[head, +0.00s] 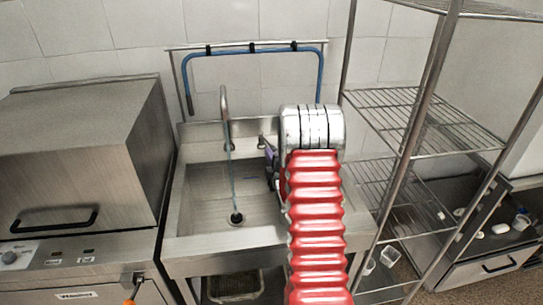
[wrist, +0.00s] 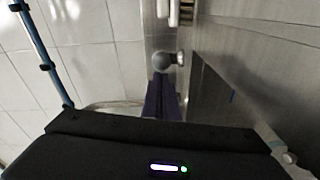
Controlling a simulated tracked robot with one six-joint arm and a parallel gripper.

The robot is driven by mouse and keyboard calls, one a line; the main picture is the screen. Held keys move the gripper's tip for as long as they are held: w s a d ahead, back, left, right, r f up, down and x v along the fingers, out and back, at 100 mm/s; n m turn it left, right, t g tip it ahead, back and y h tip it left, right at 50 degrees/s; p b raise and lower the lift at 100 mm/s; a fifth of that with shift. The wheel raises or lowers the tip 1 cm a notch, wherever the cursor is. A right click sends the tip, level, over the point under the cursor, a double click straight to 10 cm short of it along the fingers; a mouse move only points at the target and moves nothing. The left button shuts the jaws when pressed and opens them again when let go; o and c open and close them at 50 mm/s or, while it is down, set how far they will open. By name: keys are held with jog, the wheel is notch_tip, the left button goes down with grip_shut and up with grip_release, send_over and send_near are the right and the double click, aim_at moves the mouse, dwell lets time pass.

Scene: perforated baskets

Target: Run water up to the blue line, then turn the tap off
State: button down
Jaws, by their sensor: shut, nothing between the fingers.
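The steel sink (head: 187,215) stands in the middle of the head view. Its curved tap (head: 225,105) lets a thin stream of water (head: 232,175) fall near the dark drain (head: 237,218). I cannot tell the water level. My gripper (head: 268,155) is at the sink's back right, by a small tap knob (head: 261,141), partly hidden by my arm. In the wrist view the shut, dark purple fingers (wrist: 161,92) point at the round grey knob (wrist: 164,61); I cannot tell whether they touch it.
A blue hose (head: 250,53) hangs on a rail behind the sink. A steel box machine (head: 80,150) stands close on the left. A wire shelf rack (head: 410,125) stands close on the right. The basin's left part is free of my arm.

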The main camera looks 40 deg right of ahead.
dwell(0.4)
jog(key=a+v, duration=0.1)
jog(key=v, duration=1)
jog(key=shift+w+a+r, duration=0.15)
jog(key=shift+a+r, duration=0.15)
jog(key=shift+a, duration=0.05)
